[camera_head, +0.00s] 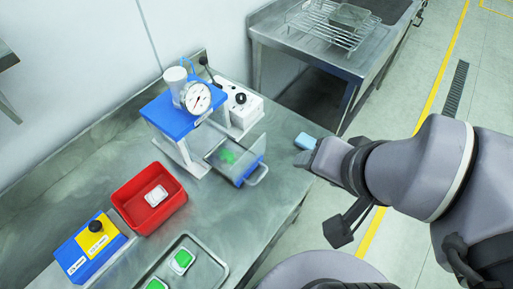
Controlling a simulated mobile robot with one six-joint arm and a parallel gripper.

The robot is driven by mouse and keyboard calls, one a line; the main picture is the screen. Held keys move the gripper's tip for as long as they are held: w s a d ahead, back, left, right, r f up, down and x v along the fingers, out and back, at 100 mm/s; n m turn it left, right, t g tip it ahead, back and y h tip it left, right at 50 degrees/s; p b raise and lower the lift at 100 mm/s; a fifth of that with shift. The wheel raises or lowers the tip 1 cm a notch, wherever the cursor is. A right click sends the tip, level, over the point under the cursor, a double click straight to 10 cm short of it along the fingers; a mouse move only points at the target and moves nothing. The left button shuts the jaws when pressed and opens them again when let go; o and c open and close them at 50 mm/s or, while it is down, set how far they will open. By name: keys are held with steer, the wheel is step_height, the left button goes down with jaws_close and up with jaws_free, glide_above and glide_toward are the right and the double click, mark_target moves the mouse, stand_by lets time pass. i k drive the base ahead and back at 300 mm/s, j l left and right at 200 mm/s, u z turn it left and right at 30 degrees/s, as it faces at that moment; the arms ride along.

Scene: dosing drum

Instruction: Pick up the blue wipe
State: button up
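The blue wipe (305,141) is a small light-blue block near the right corner of the steel table. My gripper (306,153) reaches in from the right, and its fingertips overlap the near side of the wipe in the picture. The fingers are seen from behind and the side, so the gap between them is hidden. I cannot tell whether they touch or hold the wipe, nor whether the wipe rests on the table.
A steel drawer (253,177) with a green patch inside lies left of my gripper, before a blue-topped press with a gauge (198,98). A red bin (133,209) holds a white packet. A blue-yellow button box (92,248) and a tray (211,268) stand nearer.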

mark_target(304, 140)
steer(key=i+l+u, duration=0.15)
steer(key=u, duration=0.25)
steer(key=l+u, duration=0.2)
steer(key=u, duration=0.25)
steer(key=i+l+u, duration=0.15)
steer(key=u, duration=0.25)
steer(key=l+u, duration=0.4)
